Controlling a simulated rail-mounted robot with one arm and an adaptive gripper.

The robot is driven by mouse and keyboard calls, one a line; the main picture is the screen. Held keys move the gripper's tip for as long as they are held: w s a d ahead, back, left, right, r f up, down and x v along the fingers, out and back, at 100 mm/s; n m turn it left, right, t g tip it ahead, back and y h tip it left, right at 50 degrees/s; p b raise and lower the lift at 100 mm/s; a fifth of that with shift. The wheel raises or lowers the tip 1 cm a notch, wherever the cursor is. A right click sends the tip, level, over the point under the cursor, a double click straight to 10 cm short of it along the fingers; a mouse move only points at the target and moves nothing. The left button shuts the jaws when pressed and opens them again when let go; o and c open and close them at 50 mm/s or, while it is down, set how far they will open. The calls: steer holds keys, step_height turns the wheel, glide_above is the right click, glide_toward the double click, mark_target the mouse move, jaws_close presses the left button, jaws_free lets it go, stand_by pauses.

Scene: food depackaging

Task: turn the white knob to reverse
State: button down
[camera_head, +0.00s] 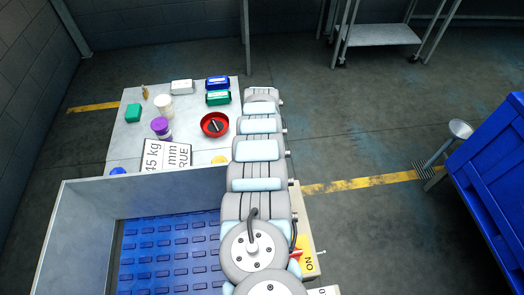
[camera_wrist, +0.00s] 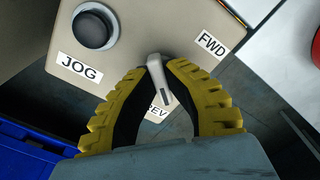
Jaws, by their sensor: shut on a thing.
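The white knob (camera_wrist: 156,68) sits on a beige control panel (camera_wrist: 140,45) in the wrist view. It is a narrow lever with a dark mark near its lower end, and that end lies beside the partly covered REV label (camera_wrist: 158,112). The FWD label (camera_wrist: 213,45) is to the upper right and the JOG label (camera_wrist: 79,67) to the left. My gripper (camera_wrist: 158,68) has its two yellow-ribbed fingers shut on the knob, one tip on each side. In the head view my arm hides the knob and gripper.
A black round button (camera_wrist: 95,28) stands on the panel near JOG. In the head view, a blue belt (camera_head: 170,255) runs in a grey-walled conveyor (camera_head: 75,240). A table (camera_head: 125,145) holds a red bowl (camera_head: 214,125) and several containers. A blue bin (camera_head: 495,175) stands right.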

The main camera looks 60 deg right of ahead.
steer(key=c, duration=1.1)
jaws_free()
steer(key=shift+r, duration=0.1)
step_height(320, 180, up, 12)
